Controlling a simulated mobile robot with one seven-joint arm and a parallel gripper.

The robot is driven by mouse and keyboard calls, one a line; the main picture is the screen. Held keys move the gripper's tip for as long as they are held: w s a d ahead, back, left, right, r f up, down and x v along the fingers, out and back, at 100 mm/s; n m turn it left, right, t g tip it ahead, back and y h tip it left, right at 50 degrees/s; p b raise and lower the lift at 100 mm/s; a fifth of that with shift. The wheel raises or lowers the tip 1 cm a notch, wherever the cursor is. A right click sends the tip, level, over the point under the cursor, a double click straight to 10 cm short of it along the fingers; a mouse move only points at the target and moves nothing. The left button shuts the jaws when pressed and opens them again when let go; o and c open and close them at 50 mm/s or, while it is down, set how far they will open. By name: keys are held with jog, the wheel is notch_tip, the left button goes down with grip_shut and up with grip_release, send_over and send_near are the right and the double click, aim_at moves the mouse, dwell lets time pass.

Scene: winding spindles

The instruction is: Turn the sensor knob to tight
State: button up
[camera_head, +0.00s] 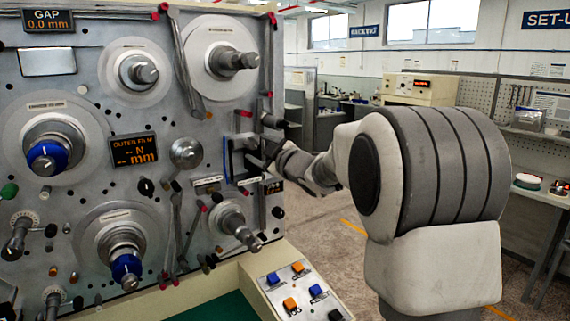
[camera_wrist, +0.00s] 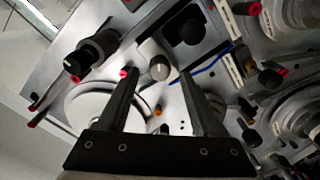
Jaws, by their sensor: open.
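My gripper (camera_wrist: 159,76) is open, with its two dark fingers spread in the wrist view. A small rounded grey knob (camera_wrist: 159,67) shows between the fingertips, and a larger dark round knob (camera_wrist: 186,30) lies just beyond them. No readable label marks either one as the sensor knob, and I cannot tell whether a finger touches the grey one. In the head view my gripper (camera_head: 262,155) is at the right part of the machine panel (camera_head: 165,100), partly hidden by its own wrist. The knob at the gripper cannot be made out there.
Winding spindles with a blue-capped hub (camera_head: 48,157) and another blue-capped hub (camera_head: 126,270) jut from the panel. A bare spindle (camera_head: 238,228) sticks out below my gripper. A button console (camera_head: 295,295) stands in front at lower right. The floor to the right is open.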

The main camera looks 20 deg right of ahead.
jog(key=b+v, duration=0.2)
jog(key=v, duration=1.2)
